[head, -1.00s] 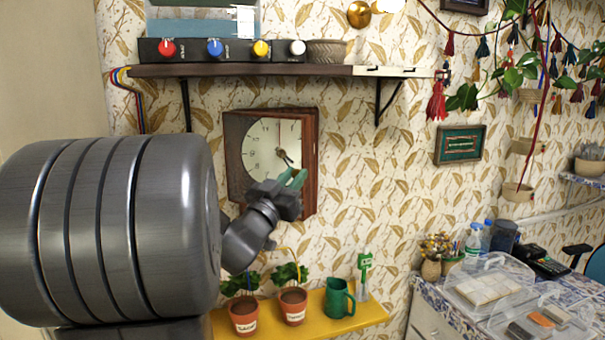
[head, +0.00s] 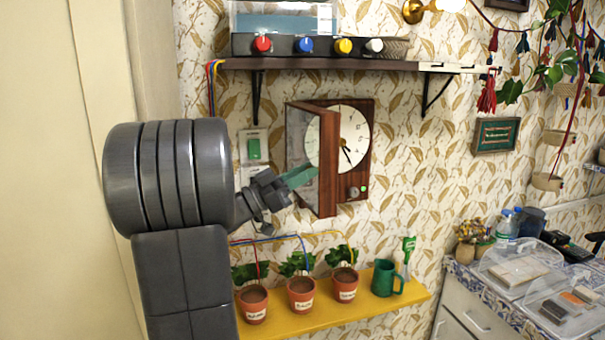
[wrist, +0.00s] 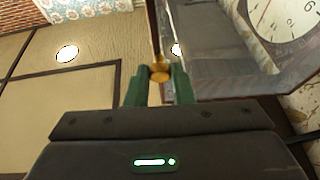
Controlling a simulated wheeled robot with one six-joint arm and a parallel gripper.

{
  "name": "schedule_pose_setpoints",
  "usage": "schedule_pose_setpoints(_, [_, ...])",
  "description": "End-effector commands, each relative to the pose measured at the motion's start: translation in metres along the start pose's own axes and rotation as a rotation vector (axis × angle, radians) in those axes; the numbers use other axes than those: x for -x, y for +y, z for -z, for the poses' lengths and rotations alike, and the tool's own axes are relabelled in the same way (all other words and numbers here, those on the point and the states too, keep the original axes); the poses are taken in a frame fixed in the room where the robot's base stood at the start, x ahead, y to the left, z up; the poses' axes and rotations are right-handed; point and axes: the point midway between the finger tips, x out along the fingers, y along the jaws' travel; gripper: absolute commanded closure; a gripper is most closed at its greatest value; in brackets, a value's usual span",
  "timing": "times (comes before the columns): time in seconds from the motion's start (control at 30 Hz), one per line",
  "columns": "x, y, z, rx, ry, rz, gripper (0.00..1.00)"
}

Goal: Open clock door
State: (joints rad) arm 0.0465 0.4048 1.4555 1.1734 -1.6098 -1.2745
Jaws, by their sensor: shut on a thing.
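The wall clock (head: 354,140) has a wooden case, a white dial and dark hands. Its wood-framed clock door (head: 328,165) stands swung out from the case, with its edge toward me in the head view. In the wrist view the door's glass panel (wrist: 215,55) fills the upper middle, with part of the dial (wrist: 285,15) at the right. My gripper (head: 303,177) is at the door's left side. In the wrist view its green fingers (wrist: 160,85) are shut on a small brass knob (wrist: 159,73) at the door's edge.
A dark shelf (head: 340,64) with a knobbed control box is above the clock. A yellow shelf (head: 330,311) below holds potted plants (head: 301,293) and a green mug (head: 386,278). A green switch (head: 254,147) is on the wall left of the clock.

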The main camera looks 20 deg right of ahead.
Motion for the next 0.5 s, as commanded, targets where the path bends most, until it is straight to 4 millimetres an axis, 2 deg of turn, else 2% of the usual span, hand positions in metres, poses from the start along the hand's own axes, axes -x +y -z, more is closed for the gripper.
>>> schedule_pose_setpoints(0.47, [-0.0011,-0.0006,0.0015,0.002,0.002,-0.012,1.00])
schedule_pose_setpoints(0.5, [-0.0011,-0.0006,0.0015,0.002,0.003,-0.012,0.73])
